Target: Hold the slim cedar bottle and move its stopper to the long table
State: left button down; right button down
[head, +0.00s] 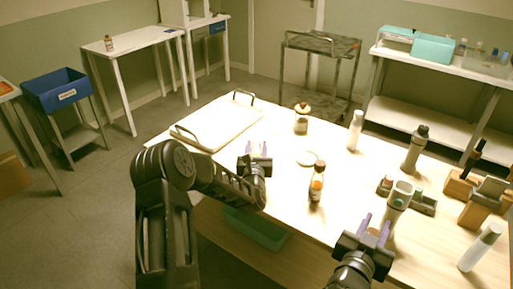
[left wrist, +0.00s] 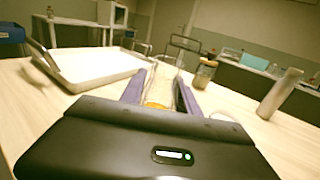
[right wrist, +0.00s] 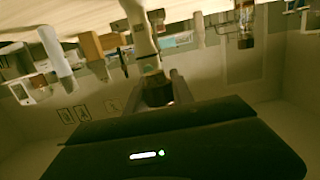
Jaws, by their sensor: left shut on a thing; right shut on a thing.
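My left gripper (head: 258,158) is above the left part of the wooden table (head: 275,190). In the left wrist view its purple fingers (left wrist: 160,92) are shut on a clear, glass-like thing (left wrist: 160,75) with orange at its lower end; I cannot tell whether it is a stopper or a bottle. My right gripper (head: 375,228) is at the table's near right. Its fingers are shut on a slim grey-green bottle (head: 398,198); it also shows in the right wrist view (right wrist: 140,35), with a dark part between the fingers. I cannot read labels naming cedar.
On the table stand an amber bottle with dark cap (head: 316,185), a round bottle (head: 301,122), a white bottle (head: 355,132), a dark-capped grey bottle (head: 414,150) and wooden blocks (head: 480,203). A white tray (head: 215,122) lies left. A narrow white table (head: 135,40) stands behind, largely clear.

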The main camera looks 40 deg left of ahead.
pick_arm(q)
jog(key=c, duration=0.9)
grip_release()
jog(key=shift+r+p, duration=0.15)
jog(key=shift+p, duration=0.15)
jog(key=shift+s+d, duration=0.15)
jog(key=shift+s, duration=0.05)
jog(key=b+v, duration=0.2)
jog(key=v, duration=0.9)
jog(key=shift+s+d, duration=0.15)
jog(key=shift+s, duration=0.1)
